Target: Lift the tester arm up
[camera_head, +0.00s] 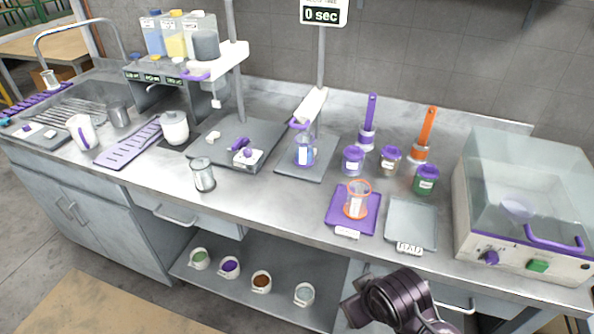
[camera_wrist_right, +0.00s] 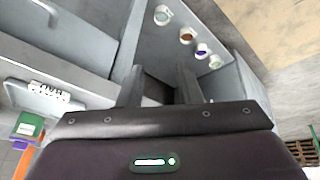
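The tester arm, as I take it, is the white arm with a purple tip (camera_head: 311,106) on the pole under the "0 sec" sign (camera_head: 323,12). It slants down toward a clear beaker with blue contents (camera_head: 304,150) on a grey base plate (camera_head: 318,172). Whether it touches the beaker is too small to tell. My right gripper (camera_head: 352,300) is low in front of the counter's front edge, well away from the tester arm. In the right wrist view its two fingers (camera_wrist_right: 158,88) are apart with nothing between them. My left gripper is not in view.
A purple tray (camera_head: 335,222) with an orange-rimmed beaker (camera_head: 357,199) and a grey tray (camera_head: 411,232) lie near the front edge. Lidded jars (camera_head: 353,161) and upright brushes (camera_head: 368,125) stand right of the tester. A clear-lidded machine (camera_head: 520,200) fills the right end.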

